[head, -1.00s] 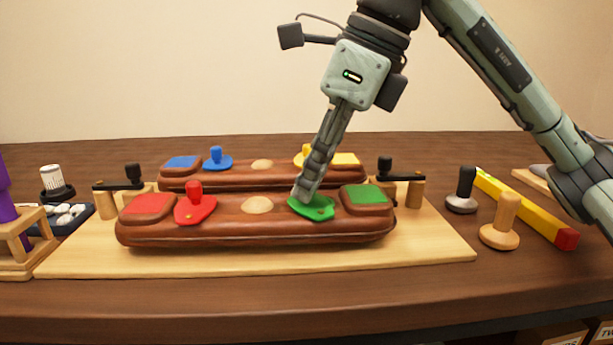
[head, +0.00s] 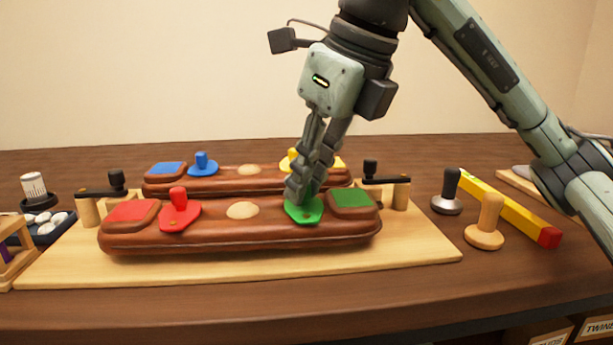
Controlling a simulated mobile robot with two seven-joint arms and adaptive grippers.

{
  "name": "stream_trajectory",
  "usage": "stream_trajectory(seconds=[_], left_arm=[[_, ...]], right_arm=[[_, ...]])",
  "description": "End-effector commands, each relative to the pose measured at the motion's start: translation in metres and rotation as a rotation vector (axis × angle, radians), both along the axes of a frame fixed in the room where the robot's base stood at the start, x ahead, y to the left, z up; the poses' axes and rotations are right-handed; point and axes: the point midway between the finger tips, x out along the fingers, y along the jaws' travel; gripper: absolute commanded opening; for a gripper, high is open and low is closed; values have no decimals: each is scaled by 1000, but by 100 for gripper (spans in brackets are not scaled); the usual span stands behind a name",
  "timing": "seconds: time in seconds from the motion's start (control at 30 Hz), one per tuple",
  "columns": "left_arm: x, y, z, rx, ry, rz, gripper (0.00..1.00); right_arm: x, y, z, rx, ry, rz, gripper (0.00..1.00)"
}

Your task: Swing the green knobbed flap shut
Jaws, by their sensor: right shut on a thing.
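The green flap (head: 304,213) lies on the front brown saddle piece (head: 235,235), right of its middle. It is beside the green square (head: 352,197) near that piece's right end and does not cover it. My right gripper (head: 296,196) comes down from above and is shut at the flap's knob. The fingers hide the knob almost wholly. My left gripper is not in view.
A red flap (head: 180,216) with an upright knob lies left on the same piece. Behind are a blue flap (head: 203,169) and a partly hidden yellow flap (head: 291,163). Black-armed clamps (head: 386,180) flank the pieces. Knobbed stamps (head: 485,225) and a yellow bar (head: 510,208) stand right.

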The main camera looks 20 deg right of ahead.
Motion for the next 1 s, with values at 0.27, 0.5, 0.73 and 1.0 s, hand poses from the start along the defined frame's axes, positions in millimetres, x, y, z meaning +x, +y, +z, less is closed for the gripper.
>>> stream_trajectory(seconds=[0.27, 0.5, 0.73, 1.0], left_arm=[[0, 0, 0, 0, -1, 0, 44], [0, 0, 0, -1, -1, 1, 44], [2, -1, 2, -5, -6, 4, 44], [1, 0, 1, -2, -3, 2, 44]], right_arm=[[0, -1, -1, -3, 2, 1, 22], [0, 0, 0, -1, 2, 1, 36], [-1, -1, 3, 0, 0, 1, 36], [-16, -9, 47, 0, -6, -1, 36]])
